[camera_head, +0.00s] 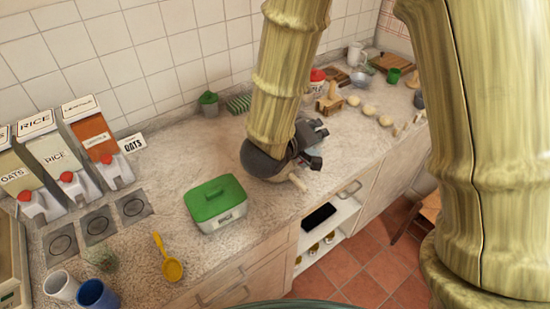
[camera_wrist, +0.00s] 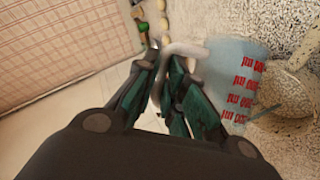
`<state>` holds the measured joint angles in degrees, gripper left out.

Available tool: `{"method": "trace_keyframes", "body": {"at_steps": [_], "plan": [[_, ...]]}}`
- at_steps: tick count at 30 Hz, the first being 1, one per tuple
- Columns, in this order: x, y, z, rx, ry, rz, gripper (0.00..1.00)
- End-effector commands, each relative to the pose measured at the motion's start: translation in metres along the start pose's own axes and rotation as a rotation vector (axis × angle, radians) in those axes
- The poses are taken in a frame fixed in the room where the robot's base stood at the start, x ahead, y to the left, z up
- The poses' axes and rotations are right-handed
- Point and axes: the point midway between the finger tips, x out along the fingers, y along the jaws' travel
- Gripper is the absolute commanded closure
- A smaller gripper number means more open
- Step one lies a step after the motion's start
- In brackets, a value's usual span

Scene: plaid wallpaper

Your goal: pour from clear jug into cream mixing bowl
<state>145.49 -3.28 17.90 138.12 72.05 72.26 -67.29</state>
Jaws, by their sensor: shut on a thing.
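The clear jug (camera_wrist: 238,62), bluish with red measure marks, is in the wrist view, right of my fingers. My gripper (camera_wrist: 163,58) is shut on its pale handle (camera_wrist: 186,48). The jug looks tilted in that view; its contents cannot be made out. A round, speckled pale thing (camera_wrist: 283,92) beside the jug may be the cream mixing bowl, but I cannot tell for sure. In the head view my gripper (camera_head: 314,155) is low over the middle of the counter, and my wrist hides the jug. A pale shape (camera_head: 297,182) shows just below my gripper.
A green-lidded box (camera_head: 216,204) stands left of my gripper. A yellow scoop (camera_head: 170,262), a blue cup (camera_head: 96,296) and grain dispensers (camera_head: 62,160) are farther left.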

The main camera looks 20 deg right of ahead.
Motion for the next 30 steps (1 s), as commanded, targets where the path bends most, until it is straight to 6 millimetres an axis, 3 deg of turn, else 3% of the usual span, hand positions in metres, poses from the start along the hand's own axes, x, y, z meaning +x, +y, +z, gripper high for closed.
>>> {"method": "trace_keyframes", "body": {"at_steps": [30], "plan": [[-0.0007,0.0006,-0.0012,-0.026,-0.008,0.013,1.0]]}}
